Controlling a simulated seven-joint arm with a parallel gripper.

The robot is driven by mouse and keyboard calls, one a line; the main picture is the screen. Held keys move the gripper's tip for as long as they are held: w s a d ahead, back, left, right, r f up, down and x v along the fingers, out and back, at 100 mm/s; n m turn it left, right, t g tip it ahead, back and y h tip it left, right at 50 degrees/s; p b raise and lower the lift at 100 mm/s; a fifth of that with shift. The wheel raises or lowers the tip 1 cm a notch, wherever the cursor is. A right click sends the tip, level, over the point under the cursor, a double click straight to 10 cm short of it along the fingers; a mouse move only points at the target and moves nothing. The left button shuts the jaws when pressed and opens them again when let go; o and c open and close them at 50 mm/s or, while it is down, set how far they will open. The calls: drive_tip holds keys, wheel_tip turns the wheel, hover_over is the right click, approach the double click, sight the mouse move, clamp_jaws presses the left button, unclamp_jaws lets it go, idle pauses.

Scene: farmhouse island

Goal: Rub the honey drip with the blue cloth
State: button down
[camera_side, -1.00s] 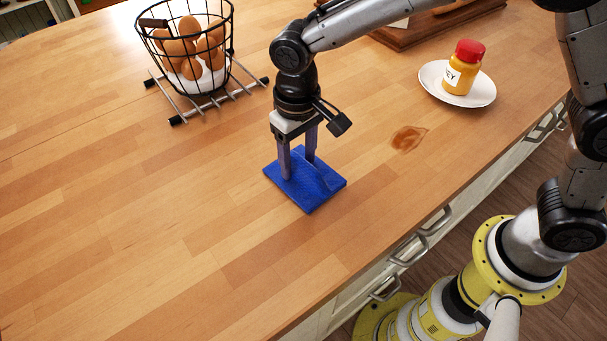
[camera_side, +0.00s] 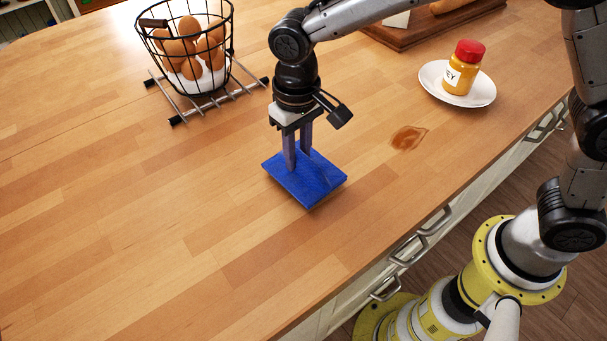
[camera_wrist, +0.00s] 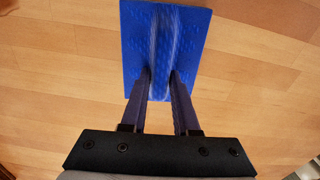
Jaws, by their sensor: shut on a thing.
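The blue cloth (camera_side: 310,183) is in my gripper (camera_side: 298,158), pinched along a raised fold near its middle. In the side view it seems just above the wooden top; the gap is too small to tell for sure. In the wrist view the cloth (camera_wrist: 190,45) spreads flat beyond the fingertips (camera_wrist: 161,80), which are shut on its ridge. The honey drip (camera_side: 408,138) is a glossy brown smear on the wood, to the right of the cloth and apart from it. The drip does not show in the wrist view.
A honey jar (camera_side: 462,70) with a red lid stands on a white plate (camera_side: 430,82) at the right. A wire basket (camera_side: 150,55) of eggs sits on a metal rack (camera_side: 178,119) at the back left. The wood between cloth and drip is clear.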

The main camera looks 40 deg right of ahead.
drive_tip(key=shift+r, duration=1.8)
